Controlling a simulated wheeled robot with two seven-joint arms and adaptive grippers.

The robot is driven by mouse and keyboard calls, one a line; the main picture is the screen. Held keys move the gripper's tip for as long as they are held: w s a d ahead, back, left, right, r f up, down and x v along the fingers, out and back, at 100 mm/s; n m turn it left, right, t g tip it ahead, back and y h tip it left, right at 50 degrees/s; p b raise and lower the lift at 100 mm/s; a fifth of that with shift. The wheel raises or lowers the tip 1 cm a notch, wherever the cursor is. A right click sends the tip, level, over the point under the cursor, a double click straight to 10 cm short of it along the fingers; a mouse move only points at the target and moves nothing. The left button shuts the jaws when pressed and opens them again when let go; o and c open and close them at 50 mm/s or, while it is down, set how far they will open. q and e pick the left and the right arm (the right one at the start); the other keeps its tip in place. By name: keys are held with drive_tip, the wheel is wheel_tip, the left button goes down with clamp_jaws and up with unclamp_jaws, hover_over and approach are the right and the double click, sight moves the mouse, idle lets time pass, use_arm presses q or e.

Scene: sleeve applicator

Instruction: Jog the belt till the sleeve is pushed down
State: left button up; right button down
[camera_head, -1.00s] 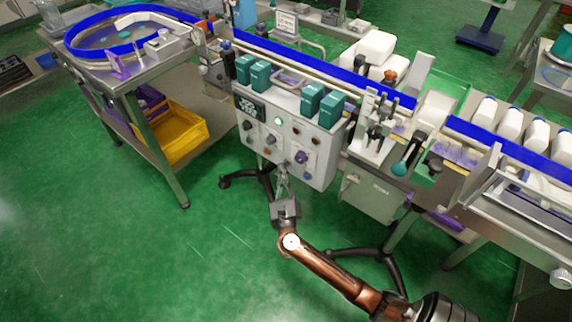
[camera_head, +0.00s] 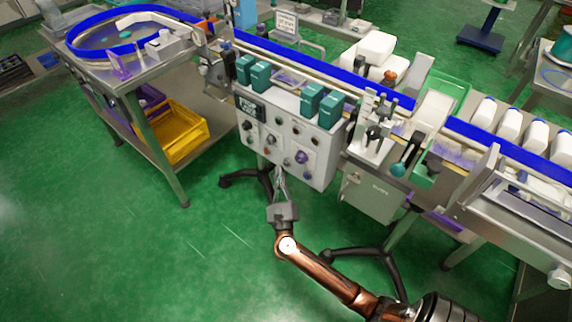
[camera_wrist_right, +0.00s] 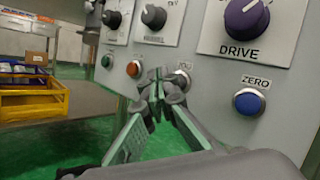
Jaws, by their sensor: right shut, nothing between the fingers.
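The grey control box (camera_head: 300,125) stands at the belt's front with knobs, buttons and a display. My right gripper (camera_head: 279,172) is at the lower part of its front panel, shut and empty. In the right wrist view, the closed fingertips (camera_wrist_right: 157,88) are in front of the panel and partly cover the silver JOG button (camera_wrist_right: 184,78). I cannot tell whether they touch it. The conveyor belt with its blue rail (camera_head: 310,70) runs behind the box. The sleeve applicator (camera_head: 375,130) stands right of the box; the sleeve itself is too small to make out. My left gripper is not in view.
The DRIVE knob (camera_wrist_right: 245,18) and blue ZERO button (camera_wrist_right: 249,102) are right of the fingers; a red button (camera_wrist_right: 133,69) is left. White bottles (camera_head: 509,122) stand at the right. A yellow crate (camera_head: 180,135) is under the left table. The floor in front is clear.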

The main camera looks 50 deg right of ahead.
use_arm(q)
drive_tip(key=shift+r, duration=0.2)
use_arm(e)
drive_tip(key=a, duration=0.5)
drive_tip(key=shift+s, duration=0.2)
idle(2.9)
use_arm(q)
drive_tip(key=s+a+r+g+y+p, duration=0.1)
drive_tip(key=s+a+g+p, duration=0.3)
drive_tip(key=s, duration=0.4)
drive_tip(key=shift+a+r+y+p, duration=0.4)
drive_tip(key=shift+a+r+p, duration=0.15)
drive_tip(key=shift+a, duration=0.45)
use_arm(e)
drive_tip(key=shift+s+a+f+n+y, duration=0.15)
drive_tip(key=shift+a+n, duration=0.5)
drive_tip(key=shift+n, duration=2.55)
drive_tip(key=shift+w+a+r+n+y, duration=0.1)
drive_tip(key=shift+a+n, duration=0.5)
drive_tip(key=shift+n, duration=2.6)
drive_tip(key=shift+s+a+f+n+y, duration=0.15)
drive_tip(key=shift+a+n, duration=0.5)
drive_tip(key=shift+n, duration=2.55)
drive_tip(key=shift+w+r, duration=0.1)
